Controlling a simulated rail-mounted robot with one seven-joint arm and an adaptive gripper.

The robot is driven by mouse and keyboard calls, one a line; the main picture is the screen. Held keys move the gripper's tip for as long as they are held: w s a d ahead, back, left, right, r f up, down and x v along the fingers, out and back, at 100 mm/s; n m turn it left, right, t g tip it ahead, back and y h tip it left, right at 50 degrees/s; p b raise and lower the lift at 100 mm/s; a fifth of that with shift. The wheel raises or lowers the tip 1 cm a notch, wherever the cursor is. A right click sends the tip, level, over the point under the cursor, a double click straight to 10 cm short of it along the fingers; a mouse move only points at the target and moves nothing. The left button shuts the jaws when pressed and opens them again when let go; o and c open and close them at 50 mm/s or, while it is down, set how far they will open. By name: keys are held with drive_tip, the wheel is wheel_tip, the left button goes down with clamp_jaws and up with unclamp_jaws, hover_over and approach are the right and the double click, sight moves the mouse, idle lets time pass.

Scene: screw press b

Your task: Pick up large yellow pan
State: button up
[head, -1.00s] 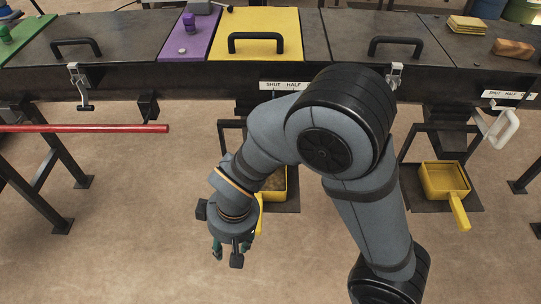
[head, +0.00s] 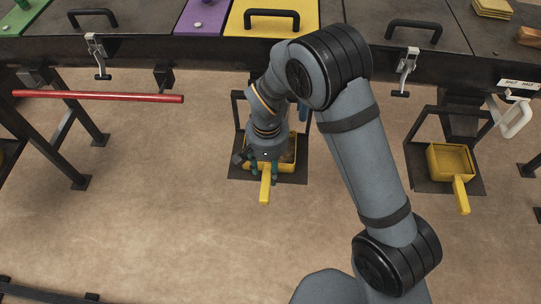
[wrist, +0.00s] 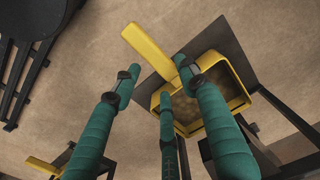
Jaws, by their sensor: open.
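A yellow pan (head: 288,165) with a straight handle (head: 265,190) sits on a dark plate on the floor below the middle of the bench. My gripper (head: 264,174) is open at the handle's base and partly hides the pan. In the wrist view the three green fingers of my gripper (wrist: 157,72) spread near the handle (wrist: 147,48), with the pan (wrist: 240,95) beyond them. The fingers look empty; whether they touch the handle I cannot tell. A second yellow pan (head: 450,160) sits on another plate to the right. Which is larger is hard to judge.
The dark bench (head: 150,50) runs across the back, with a red bar (head: 98,96) in front at left. A dark frame (head: 238,108) rises behind the middle pan, and a white handle (head: 515,118) juts out at right. The floor in front is clear.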

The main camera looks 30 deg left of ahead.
sight(269, 176)
drive_tip(key=f, duration=0.3)
drive_tip(key=f+b, duration=0.1)
drive_tip(key=f, duration=0.2)
drive_tip(key=shift+w+f, duration=0.2)
drive_tip(key=shift+f, duration=0.05)
drive_tip(key=shift+c, duration=0.8)
clamp_jaws()
